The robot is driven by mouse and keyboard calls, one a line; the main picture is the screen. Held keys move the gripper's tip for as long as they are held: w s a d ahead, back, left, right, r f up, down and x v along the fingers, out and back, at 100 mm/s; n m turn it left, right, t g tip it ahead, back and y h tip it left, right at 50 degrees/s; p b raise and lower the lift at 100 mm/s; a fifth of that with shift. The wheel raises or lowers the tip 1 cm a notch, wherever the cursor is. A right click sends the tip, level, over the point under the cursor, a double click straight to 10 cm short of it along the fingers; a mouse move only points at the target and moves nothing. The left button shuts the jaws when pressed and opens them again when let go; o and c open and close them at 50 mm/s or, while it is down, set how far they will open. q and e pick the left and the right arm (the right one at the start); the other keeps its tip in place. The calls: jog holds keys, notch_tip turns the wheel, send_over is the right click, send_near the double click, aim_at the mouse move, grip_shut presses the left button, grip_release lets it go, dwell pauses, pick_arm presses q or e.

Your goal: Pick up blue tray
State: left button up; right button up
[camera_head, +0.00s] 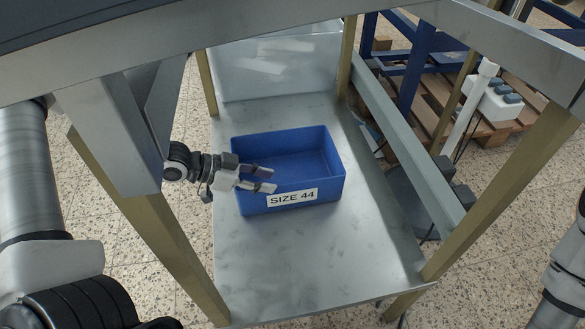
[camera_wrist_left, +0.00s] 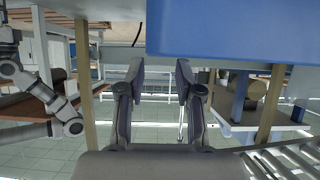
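The blue tray (camera_head: 318,151) is an open, empty box with a white "SIZE 44" label. It stands on a metal shelf (camera_head: 300,262) inside a frame. My left gripper (camera_head: 268,180) reaches in from the left and overlaps the tray's left front part in the head view. Its fingers are apart. In the left wrist view, the left gripper (camera_wrist_left: 160,72) has an empty gap between its fingers, and the tray's blue underside or wall (camera_wrist_left: 225,30) fills the upper right. I cannot tell whether they touch. My right gripper is out of view; only part of its arm shows at the right edge.
Frame posts (camera_head: 150,220) and a grey side rail (camera_head: 410,150) bound the shelf. A translucent container (camera_head: 275,70) stands behind the tray. The shelf in front of the tray is clear. A blue rack (camera_head: 417,65) stands beyond on the right.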

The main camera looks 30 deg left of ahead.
aim_at(285, 185)
pick_arm(q)
jog(key=b+x, duration=0.4)
jog(key=x, duration=0.1)
jog(key=shift+s+d+f+b, duration=0.1)
jog(key=shift+s+f+b, duration=0.2)
jog(key=shift+f, duration=0.05)
jog(key=shift+w+d, duration=0.25)
jog(key=shift+r, duration=0.15)
grip_shut()
